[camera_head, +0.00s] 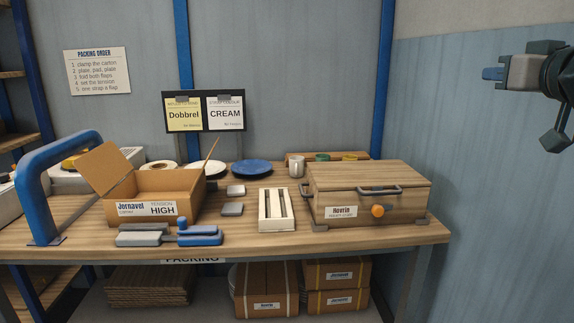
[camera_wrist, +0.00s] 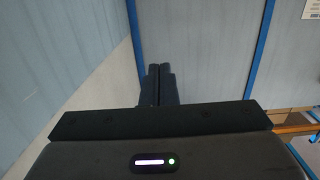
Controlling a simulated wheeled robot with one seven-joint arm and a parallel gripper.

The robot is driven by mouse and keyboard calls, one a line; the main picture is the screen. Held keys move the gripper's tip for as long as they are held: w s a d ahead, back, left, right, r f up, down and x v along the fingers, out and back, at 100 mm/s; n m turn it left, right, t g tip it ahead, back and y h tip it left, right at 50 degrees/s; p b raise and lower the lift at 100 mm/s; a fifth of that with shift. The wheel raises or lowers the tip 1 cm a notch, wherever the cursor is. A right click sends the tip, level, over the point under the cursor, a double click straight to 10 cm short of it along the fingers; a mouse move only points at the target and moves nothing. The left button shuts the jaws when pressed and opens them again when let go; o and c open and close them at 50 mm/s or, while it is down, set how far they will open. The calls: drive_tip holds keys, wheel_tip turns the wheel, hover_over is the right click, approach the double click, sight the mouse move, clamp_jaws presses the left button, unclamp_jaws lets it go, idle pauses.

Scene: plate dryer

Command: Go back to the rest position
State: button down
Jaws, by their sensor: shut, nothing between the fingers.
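My gripper (camera_head: 493,74) is at the upper right of the head view, raised well above the bench and to the right of it, in front of the bare wall. In the wrist view its fingers (camera_wrist: 158,84) are together, with nothing between them. The packing bench (camera_head: 435,232) stands below and to the left, apart from my gripper. An open carton (camera_head: 120,208) labelled Jornavel sits on its left part with a flap raised. A closed wooden chest (camera_head: 367,178) labelled Rovrin, with an orange knob, sits on its right part.
A blue arch-shaped frame (camera_head: 30,190) rises at the bench's left end. A white slotted rack (camera_head: 263,222), a blue plate (camera_head: 251,167) and a mug (camera_head: 296,160) stand near the middle. Strapped cartons (camera_head: 267,273) sit below. The space around my gripper is clear.

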drive_tip(key=s+a+f+g+y+p, duration=0.15)
drive_tip(key=a+f+g+p, duration=0.25)
drive_tip(key=a+f, duration=0.45)
drive_tip(key=s+a+f+g+p, duration=0.3)
drive_tip(key=a+f+g+p, duration=0.1)
drive_tip(key=a+f, duration=0.45)
drive_tip(key=s+a+f+g+h+p, duration=0.1)
drive_tip(key=s+f+g+p, duration=0.1)
drive_tip(key=s+f, duration=0.4)
drive_tip(key=s+a+f+m+g+h+p, duration=0.1)
drive_tip(key=s+f+g, duration=0.3)
drive_tip(key=f, duration=0.5)
drive_tip(key=s+p, duration=0.1)
drive_tip(key=s, duration=0.1)
drive_tip(key=shift+s+a+f+h+p, duration=0.15)
drive_tip(key=shift+s+a+h+p, duration=0.2)
drive_tip(key=shift+s+a, duration=0.05)
